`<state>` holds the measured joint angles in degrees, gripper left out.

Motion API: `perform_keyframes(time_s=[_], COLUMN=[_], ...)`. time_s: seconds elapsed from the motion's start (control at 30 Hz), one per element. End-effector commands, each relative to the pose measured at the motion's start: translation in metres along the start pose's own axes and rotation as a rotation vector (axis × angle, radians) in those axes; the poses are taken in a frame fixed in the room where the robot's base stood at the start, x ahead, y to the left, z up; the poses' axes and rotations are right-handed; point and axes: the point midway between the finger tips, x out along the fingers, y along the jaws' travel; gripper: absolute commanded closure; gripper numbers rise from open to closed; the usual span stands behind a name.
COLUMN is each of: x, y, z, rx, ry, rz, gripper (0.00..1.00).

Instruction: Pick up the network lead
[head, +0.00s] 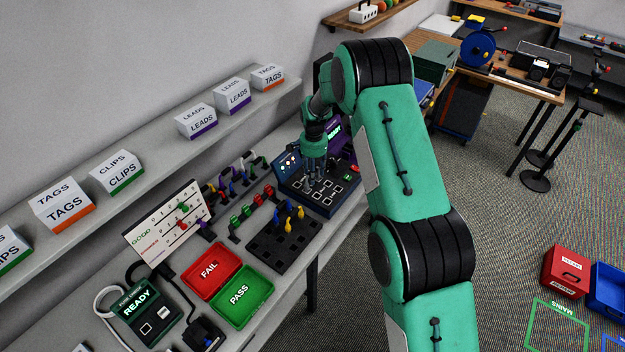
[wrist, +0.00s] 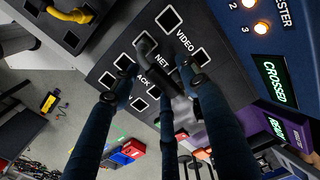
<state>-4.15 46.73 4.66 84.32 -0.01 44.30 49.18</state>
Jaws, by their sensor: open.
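In the wrist view, a short dark piece (wrist: 147,47) stands on the tester panel at the NET label, between my fingers. It looks like the network lead, but it is dark and partly hidden. My gripper (wrist: 160,78) is open, with a finger to either side of this piece; I cannot tell whether they touch it. In the head view, my gripper (head: 313,172) is low over the dark tester (head: 325,205), and the lead cannot be made out there. The tester's display (wrist: 279,85) reads CROSSED.
A black block (head: 268,250) with yellow and blue leads stands left of the tester. Red FAIL (head: 192,281) and green PASS (head: 268,286) trays lie nearer. Racks of coloured leads (head: 243,214) stand behind. A shelf (head: 150,195) with labelled boxes runs along the wall.

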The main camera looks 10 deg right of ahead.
Motion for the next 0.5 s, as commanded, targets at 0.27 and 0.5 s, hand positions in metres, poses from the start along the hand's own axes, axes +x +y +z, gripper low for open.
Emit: perform_keyframes(time_s=[0.27, 0.5], x=[-0.0002, -0.0004], y=[0.0, -0.0001], z=[0.0, -0.0001], rx=[0.0, 0.0], ry=[0.0, 0.0], rz=[0.0, 0.0], gripper=[0.73, 1.0])
